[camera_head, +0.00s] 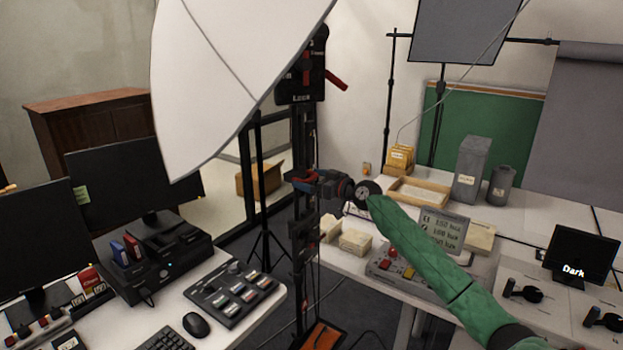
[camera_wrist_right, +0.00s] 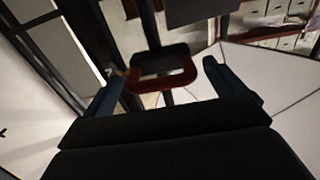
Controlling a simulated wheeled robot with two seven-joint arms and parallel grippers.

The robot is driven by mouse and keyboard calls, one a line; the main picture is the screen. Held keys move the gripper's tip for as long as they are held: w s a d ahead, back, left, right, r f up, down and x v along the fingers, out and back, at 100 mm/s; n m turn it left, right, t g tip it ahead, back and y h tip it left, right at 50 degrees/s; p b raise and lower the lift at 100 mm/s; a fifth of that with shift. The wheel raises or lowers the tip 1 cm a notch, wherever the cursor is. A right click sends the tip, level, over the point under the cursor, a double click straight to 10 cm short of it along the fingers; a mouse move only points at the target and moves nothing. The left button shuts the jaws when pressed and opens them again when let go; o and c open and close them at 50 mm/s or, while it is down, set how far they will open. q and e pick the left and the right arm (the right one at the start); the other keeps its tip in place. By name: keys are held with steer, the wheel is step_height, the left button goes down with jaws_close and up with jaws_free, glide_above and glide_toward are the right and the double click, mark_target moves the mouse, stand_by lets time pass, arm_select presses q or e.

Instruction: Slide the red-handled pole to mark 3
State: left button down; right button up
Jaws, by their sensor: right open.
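A dark vertical pole or column (camera_head: 303,140) stands in the middle of the head view. It carries a black head block (camera_head: 299,88) with a red lever at its right. My right gripper (camera_head: 297,177) is at the column below this block, at the end of my green-sleeved arm. In the right wrist view, my open blue fingers (camera_wrist_right: 164,67) stand either side of a red loop-shaped handle (camera_wrist_right: 172,84), with gaps on both sides. Part of the handle is hidden by the gripper in the head view. No numbered mark can be read. My left gripper is out of view.
A large white umbrella or reflector (camera_head: 235,75) hangs close at the upper left of the column. A desk with a control panel (camera_head: 232,291) stands at left. A white table with a wooden tray (camera_head: 421,193) and grey canisters (camera_head: 471,170) stands at right.

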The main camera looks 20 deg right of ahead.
steer(key=c, duration=1.3)
glide_toward(297, 140)
steer(key=x, duration=0.4)
steer(key=shift+w+a, duration=0.2)
steer(key=shift+r, duration=0.55)
steer(key=o, duration=1.2)
steer(key=shift+o, duration=0.5)
steer(key=shift+f, duration=0.15)
